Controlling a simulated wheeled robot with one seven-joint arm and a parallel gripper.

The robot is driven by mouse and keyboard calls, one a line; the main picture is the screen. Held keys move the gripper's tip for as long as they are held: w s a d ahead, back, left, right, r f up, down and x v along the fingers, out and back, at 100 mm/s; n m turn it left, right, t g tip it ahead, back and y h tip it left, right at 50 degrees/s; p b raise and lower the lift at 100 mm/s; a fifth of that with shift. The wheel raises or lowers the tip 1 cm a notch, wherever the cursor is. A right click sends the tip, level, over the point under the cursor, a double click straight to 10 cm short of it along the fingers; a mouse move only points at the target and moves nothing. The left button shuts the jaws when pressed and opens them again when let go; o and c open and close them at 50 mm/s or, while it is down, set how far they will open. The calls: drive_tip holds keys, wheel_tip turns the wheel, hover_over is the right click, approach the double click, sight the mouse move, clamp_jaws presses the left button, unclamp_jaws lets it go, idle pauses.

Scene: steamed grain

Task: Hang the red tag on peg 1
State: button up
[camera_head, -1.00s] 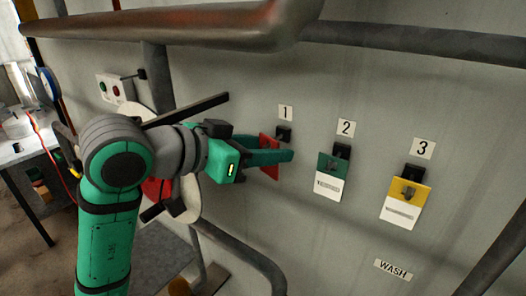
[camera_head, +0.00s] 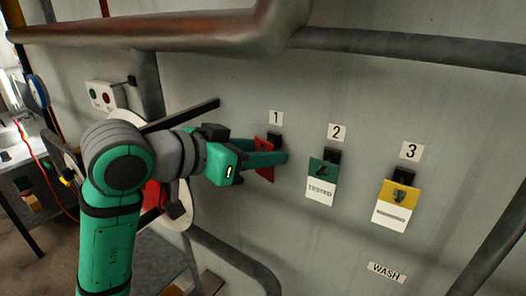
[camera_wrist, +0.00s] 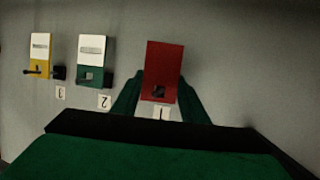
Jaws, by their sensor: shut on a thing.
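My gripper (camera_head: 266,155) is shut on the red tag (camera_head: 264,172), at the wall just left of and below the black peg 1 (camera_head: 275,138). The number 1 label (camera_head: 276,118) is above that peg. In the wrist view the red tag (camera_wrist: 165,62) stands between the two fingers (camera_wrist: 160,98), its dark hole near the 1 label (camera_wrist: 161,112). I cannot tell whether the peg passes through the hole. My front finger hides part of the tag in the head view.
A green and white tag (camera_head: 322,182) hangs on peg 2, and a yellow and white tag (camera_head: 396,203) on peg 3. A thick pipe (camera_head: 180,30) crosses above the arm. A WASH label (camera_head: 386,272) is low on the wall. A curved pipe (camera_head: 235,262) runs below.

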drive_tip(key=o, duration=1.1)
